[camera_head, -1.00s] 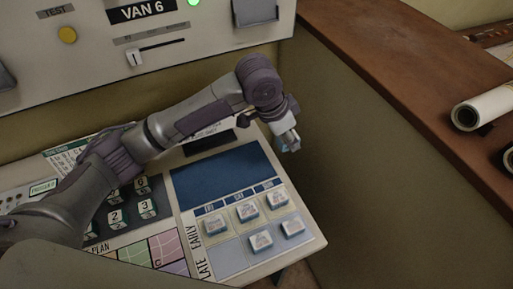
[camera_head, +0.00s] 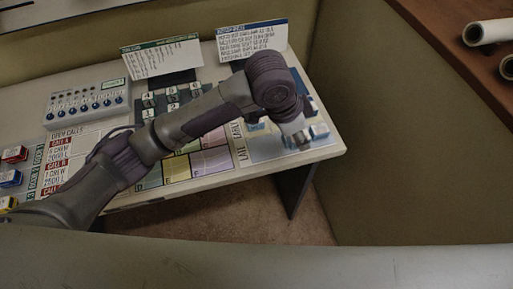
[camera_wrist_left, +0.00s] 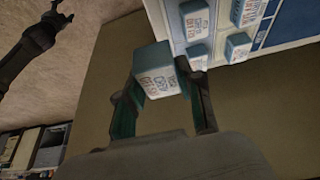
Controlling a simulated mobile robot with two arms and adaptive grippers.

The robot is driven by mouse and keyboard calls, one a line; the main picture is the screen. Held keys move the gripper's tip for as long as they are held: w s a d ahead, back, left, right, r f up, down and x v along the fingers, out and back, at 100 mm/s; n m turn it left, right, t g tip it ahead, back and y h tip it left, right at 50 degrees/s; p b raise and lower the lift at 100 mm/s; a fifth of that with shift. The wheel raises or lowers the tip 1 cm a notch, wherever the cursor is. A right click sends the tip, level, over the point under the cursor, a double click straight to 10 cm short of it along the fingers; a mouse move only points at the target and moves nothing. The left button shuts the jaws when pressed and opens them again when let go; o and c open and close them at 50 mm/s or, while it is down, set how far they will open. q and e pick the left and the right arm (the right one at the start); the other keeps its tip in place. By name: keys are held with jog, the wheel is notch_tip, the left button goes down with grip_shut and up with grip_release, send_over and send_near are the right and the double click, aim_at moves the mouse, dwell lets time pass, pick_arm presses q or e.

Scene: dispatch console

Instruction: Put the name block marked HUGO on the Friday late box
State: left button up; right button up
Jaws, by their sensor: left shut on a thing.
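My left gripper (camera_head: 303,140) is at the front right part of the shift board (camera_head: 262,154), mostly behind its own wrist in the head view. In the left wrist view the gripper (camera_wrist_left: 163,85) is shut on a white-and-blue name block (camera_wrist_left: 157,72). The block has printing on its face, too blurred to read. It is held beside the console's edge, apart from the blocks on the board. Other name blocks (camera_wrist_left: 239,47) stand on the board. The words LATE and EARLY run along its left side; the day headings are hidden. A dark arm end, probably my right gripper (camera_wrist_left: 62,12), shows small at top left.
Two upright cards (camera_head: 160,57) stand at the console's back. A knob panel (camera_head: 88,103) and number keys are left of the board. A brown ledge with paper rolls (camera_head: 490,32) is at the right. The console's front edge drops to open carpet (camera_head: 250,215).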

aim_at(267, 147)
pick_arm(q)
jog(key=w+a+f, duration=0.1)
jog(key=a, duration=0.1)
jog(key=w+a+f+p, duration=0.1)
jog(key=a+f, duration=0.1)
jog(key=a, duration=0.1)
jog(key=w+a+f, duration=0.1)
jog(key=a+f, duration=0.1)
jog(key=shift+w+a, duration=0.3)
jog(key=shift+a, duration=0.1)
jog(key=shift+w+a+f, duration=0.1)
jog(key=shift+a+f, duration=0.05)
jog(key=shift+a, duration=0.05)
jog(key=shift+f+p, duration=0.35)
jog(key=shift+f, duration=0.05)
notch_tip(267, 147, down, 2)
jog(key=shift+f, duration=0.25)
jog(key=shift+f+p, duration=0.3)
jog(key=shift+f, duration=0.1)
pick_arm(e)
jog(key=r, duration=0.2)
jog(key=shift+s+d+r, duration=0.1)
jog(key=shift+d+r, duration=0.1)
jog(key=shift+r, duration=0.1)
